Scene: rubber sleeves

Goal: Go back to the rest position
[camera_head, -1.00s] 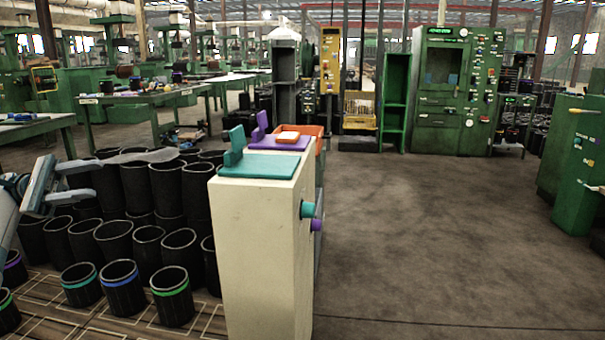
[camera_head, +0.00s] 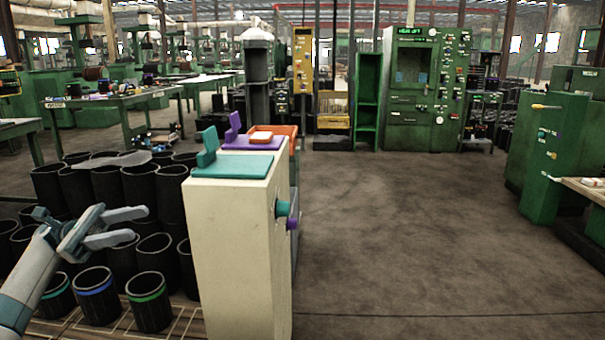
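My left gripper (camera_head: 130,227) reaches in from the left edge, over the black rubber sleeves. Its two fingers are apart, with nothing visible between them. Behind and below it stand many plain black sleeves (camera_head: 142,188) in rows. In front are sleeves with coloured bands: one teal-banded (camera_head: 57,298), one blue-banded (camera_head: 97,300) and one green-banded (camera_head: 150,303). They stand upright on the wooden floor pallet. My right gripper is not in view.
A cream cabinet (camera_head: 235,255) with teal and purple fixtures on top stands right of the sleeves. An orange tray (camera_head: 285,140) is behind it. A green machine (camera_head: 425,90) stands at the back, and green cabinets (camera_head: 555,150) at the right. The middle floor is clear.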

